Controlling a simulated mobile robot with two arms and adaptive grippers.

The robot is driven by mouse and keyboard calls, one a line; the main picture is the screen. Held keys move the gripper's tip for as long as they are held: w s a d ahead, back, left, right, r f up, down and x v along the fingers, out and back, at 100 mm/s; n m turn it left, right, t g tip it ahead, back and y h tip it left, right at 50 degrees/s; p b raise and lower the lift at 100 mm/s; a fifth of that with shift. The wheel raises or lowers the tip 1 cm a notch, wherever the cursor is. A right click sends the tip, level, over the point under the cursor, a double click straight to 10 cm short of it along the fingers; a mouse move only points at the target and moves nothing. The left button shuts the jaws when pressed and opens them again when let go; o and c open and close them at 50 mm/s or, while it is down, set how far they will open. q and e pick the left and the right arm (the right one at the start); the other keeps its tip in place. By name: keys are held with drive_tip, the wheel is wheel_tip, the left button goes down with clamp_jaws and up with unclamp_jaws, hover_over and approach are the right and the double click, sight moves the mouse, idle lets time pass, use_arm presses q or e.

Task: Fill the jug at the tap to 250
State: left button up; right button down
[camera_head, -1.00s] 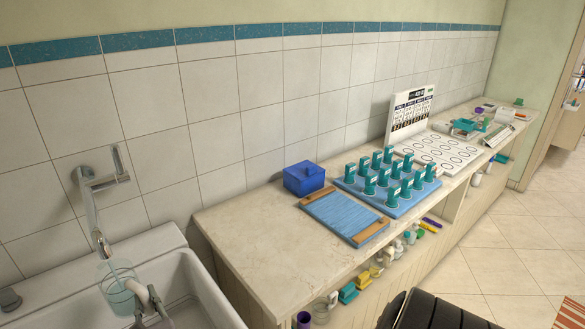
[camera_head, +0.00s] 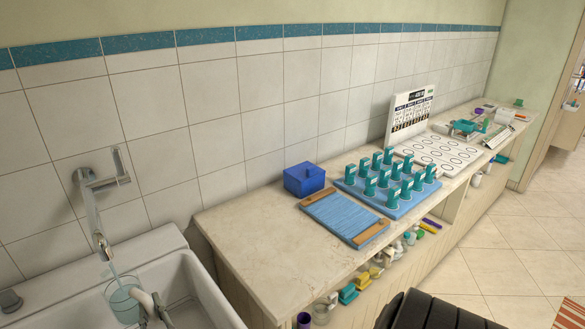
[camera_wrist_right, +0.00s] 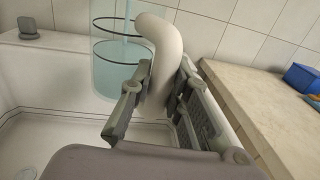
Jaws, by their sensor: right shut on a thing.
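The clear bluish jug (camera_head: 121,304) is in the basin below the tap (camera_head: 99,243), a gap between its rim and the spout. A thin stream of water (camera_head: 113,269) falls from the spout into the jug. My right gripper (camera_head: 156,309) is shut on the jug's thick white handle. In the right wrist view, the handle (camera_wrist_right: 162,55) passes between the fingers of my right gripper (camera_wrist_right: 155,100). The jug (camera_wrist_right: 106,75) there shows two dark rings and the stream inside; I cannot read a water level or the number 250. My left gripper is out of view.
The white basin (camera_head: 206,290) surrounds the jug, with a counter (camera_head: 255,245) to its right. The counter holds a blue box (camera_head: 304,179), a blue tray (camera_head: 345,216) and a rack of teal pieces (camera_head: 388,190). A grey knob (camera_head: 9,300) sits on the basin's left rim.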

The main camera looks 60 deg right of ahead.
drive_tip(key=v, duration=0.2)
drive_tip(key=d+v, duration=0.1)
drive_tip(key=v, duration=0.1)
drive_tip(key=shift+s+a+r+p, duration=0.2)
drive_tip(key=shift+s+p, duration=0.1)
drive_tip(key=shift+s, duration=0.25)
drive_tip(key=s+a+r+p, duration=0.1)
drive_tip(key=s+r+p, duration=0.2)
drive_tip(key=s, duration=0.5)
drive_tip(key=shift+a+p, duration=0.2)
drive_tip(key=shift+p, duration=0.1)
drive_tip(key=shift+w, duration=0.1)
idle(0.4)
